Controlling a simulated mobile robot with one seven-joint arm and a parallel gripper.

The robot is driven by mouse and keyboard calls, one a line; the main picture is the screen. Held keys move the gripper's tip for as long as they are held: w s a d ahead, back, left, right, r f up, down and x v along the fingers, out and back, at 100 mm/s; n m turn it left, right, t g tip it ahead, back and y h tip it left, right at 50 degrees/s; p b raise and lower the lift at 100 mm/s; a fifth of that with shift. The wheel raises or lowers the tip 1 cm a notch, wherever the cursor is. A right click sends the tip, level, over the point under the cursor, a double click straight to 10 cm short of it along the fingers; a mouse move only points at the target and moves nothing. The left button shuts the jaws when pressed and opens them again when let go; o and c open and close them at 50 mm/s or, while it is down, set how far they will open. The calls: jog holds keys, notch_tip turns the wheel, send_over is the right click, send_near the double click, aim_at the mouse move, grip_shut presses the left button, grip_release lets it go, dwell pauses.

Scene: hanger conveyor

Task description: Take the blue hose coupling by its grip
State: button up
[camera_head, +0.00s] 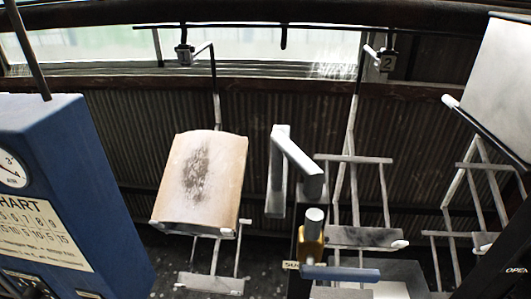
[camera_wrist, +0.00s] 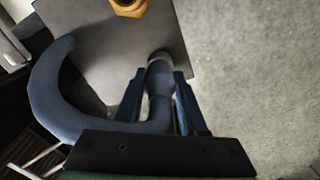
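In the wrist view, the blue-grey hose coupling (camera_wrist: 160,85) has a straight grip with a paler ring at its far end. A thick blue hose curves away from it on the left. My gripper (camera_wrist: 160,78) has its two dark blue fingers on either side of the grip. Narrow gaps seem to show between the fingers and the grip; contact cannot be told for certain. A brass fitting (camera_wrist: 128,6) shows at the top edge, apart from the grip. In the head view I cannot make out my gripper or the coupling clearly.
In the head view, a post with a brass-coloured fitting (camera_head: 312,246) and a blue bar (camera_head: 340,273) stands at the lower middle. A blue cabinet (camera_head: 105,185) is at left. A stained panel (camera_head: 202,180) hangs on a hanger; more wire hangers (camera_head: 365,237) hang at right.

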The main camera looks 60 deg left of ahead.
grip_shut()
notch_tip(320, 180, up, 10)
jog(key=shift+r, duration=0.1)
dwell(0.4)
